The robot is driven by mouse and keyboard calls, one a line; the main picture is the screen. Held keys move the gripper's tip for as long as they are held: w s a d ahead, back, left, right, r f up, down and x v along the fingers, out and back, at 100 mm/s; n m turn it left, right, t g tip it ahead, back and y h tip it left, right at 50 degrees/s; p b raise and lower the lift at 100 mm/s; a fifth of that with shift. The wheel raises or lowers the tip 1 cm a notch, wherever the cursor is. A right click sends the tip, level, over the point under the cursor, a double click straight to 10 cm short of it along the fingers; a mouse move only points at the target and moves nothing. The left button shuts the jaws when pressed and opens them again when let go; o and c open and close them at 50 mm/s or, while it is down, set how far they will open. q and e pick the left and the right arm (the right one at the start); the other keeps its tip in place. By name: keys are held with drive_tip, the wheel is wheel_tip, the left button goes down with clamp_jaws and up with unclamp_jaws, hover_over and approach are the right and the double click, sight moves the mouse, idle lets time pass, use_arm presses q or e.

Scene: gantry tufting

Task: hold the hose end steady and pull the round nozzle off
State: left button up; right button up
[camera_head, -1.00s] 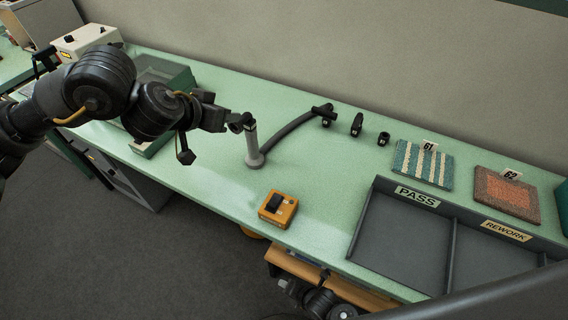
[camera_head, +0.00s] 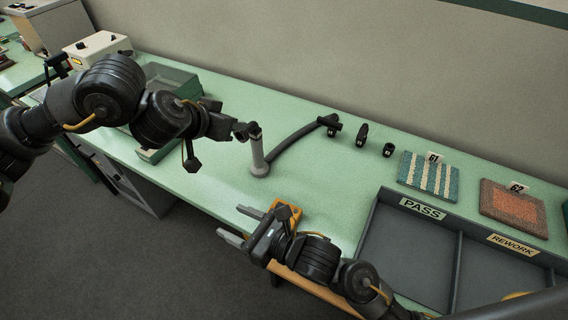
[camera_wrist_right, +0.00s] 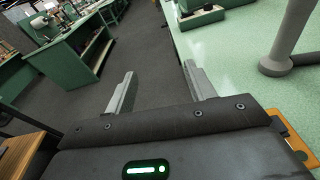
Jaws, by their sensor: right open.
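A dark hose (camera_head: 295,142) runs along the green table from behind an upright grey post (camera_head: 258,152) to a black fitting (camera_head: 330,122) at the back. Two loose black fittings, one tall (camera_head: 362,132) and one short and round (camera_head: 388,150), stand to its right. My left gripper (camera_head: 241,131) is at the dark top of the post; whether it grips there is not clear. My right gripper (camera_head: 238,224) is open and empty over the table's front edge, in front of the post. The post also shows at upper right in the right wrist view (camera_wrist_right: 288,40). Which part is the round nozzle is not certain.
An orange switch box (camera_head: 286,208) is partly hidden behind my right gripper. Grey PASS and REWORK trays (camera_head: 374,232) stand at the right, with carpet samples (camera_head: 428,176) behind them. The table between post and trays is mostly clear.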

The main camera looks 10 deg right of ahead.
drive_tip(key=w+d+f+m+t, duration=0.1)
drive_tip(key=w+d+f+t, duration=0.15)
drive_tip(key=w+d, duration=0.45)
drive_tip(key=m+t+h, duration=0.1)
drive_tip(key=t, duration=0.1)
approach(261, 148)
drive_tip(key=shift+g, duration=0.25)
drive_tip(key=x, duration=1.1)
drive_tip(key=shift+w+a+r, duration=0.15)
drive_tip(key=shift+w+r, duration=0.1)
drive_tip(key=shift+w, duration=0.05)
